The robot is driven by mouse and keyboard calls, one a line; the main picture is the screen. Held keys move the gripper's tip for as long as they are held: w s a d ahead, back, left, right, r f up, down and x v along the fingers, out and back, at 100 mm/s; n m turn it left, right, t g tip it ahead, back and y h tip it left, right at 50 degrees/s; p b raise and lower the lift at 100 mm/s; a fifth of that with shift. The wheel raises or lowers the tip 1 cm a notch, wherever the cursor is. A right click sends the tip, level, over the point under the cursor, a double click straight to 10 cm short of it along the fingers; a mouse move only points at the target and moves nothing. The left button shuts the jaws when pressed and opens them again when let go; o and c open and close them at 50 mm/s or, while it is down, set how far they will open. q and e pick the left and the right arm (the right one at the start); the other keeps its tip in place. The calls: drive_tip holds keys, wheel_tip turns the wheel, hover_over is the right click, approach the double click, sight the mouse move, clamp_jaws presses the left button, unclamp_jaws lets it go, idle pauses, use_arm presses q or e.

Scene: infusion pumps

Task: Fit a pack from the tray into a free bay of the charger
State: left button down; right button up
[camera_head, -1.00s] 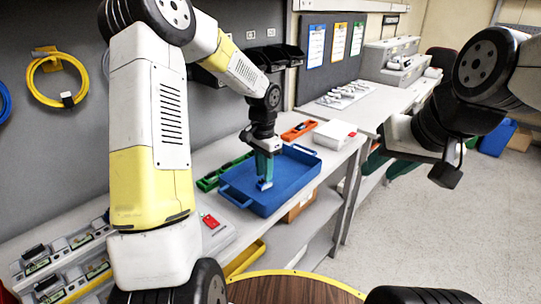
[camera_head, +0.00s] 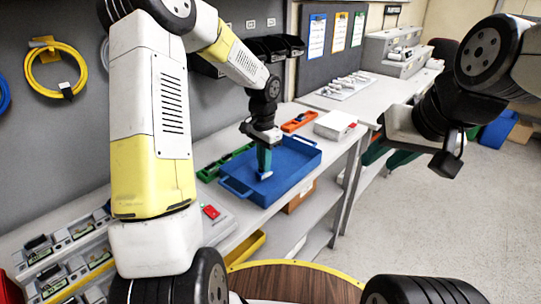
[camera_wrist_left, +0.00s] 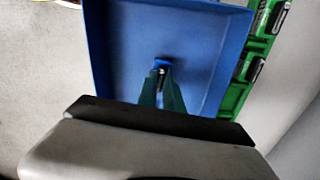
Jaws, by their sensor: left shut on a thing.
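My left gripper (camera_head: 264,172) points down into the blue tray (camera_head: 284,184), its teal fingers shut on a small blue-and-white pack (camera_head: 265,176). In the left wrist view the pack's blue end (camera_wrist_left: 162,63) shows between the fingertips (camera_wrist_left: 160,85), over the tray floor (camera_wrist_left: 120,55). I cannot tell whether the pack touches the floor. Grey units with several bays (camera_head: 65,250), possibly the charger, stand at the lower left; which bays are free is too small to tell. My right gripper (camera_head: 446,165) hangs at the right, away from the bench; its jaws are unclear.
A pale unit with a red part (camera_head: 211,212) stands left of the tray.

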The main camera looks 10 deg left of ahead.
use_arm(q)
drive_tip(key=shift+r, duration=3.6)
drive_tip(key=shift+d, duration=0.1)
